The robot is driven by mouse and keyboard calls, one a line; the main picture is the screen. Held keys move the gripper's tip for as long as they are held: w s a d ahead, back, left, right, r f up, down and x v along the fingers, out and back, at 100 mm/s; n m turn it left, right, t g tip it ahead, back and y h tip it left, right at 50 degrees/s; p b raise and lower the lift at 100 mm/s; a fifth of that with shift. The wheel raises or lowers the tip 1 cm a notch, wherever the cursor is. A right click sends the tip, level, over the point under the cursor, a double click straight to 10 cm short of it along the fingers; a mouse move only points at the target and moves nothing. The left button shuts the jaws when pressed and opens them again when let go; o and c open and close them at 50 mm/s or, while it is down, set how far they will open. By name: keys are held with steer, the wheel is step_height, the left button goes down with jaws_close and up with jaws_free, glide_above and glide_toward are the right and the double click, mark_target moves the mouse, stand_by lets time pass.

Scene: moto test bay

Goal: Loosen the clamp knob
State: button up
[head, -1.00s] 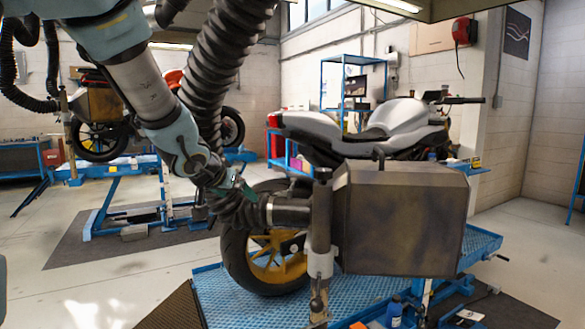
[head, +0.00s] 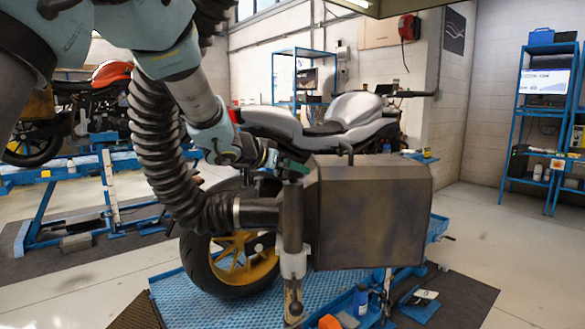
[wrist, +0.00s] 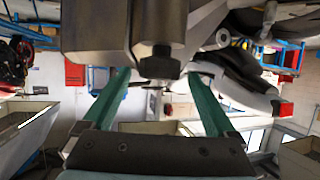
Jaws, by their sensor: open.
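The dark clamp knob (wrist: 160,64) shows in the wrist view at the end of a thick post (wrist: 159,25). It lies between the tips of my gripper's two green fingers (wrist: 158,76), with a gap at each side. In the head view my gripper (head: 293,168) is at the top of the upright post (head: 292,215), left of the large dark metal box (head: 372,212). The gripper hides the knob there. My gripper is open and holds nothing. I cannot tell how deep the knob sits between the fingers.
A black corrugated hose (head: 160,135) hangs left of the post and joins it by a pipe. A silver motorcycle (head: 355,112) stands behind on a blue lift (head: 200,300). Open floor (head: 500,240) lies right.

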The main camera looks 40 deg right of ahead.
steer(key=shift+x, duration=1.2)
steer(key=shift+c, duration=0.4)
steer(key=c, duration=1.3)
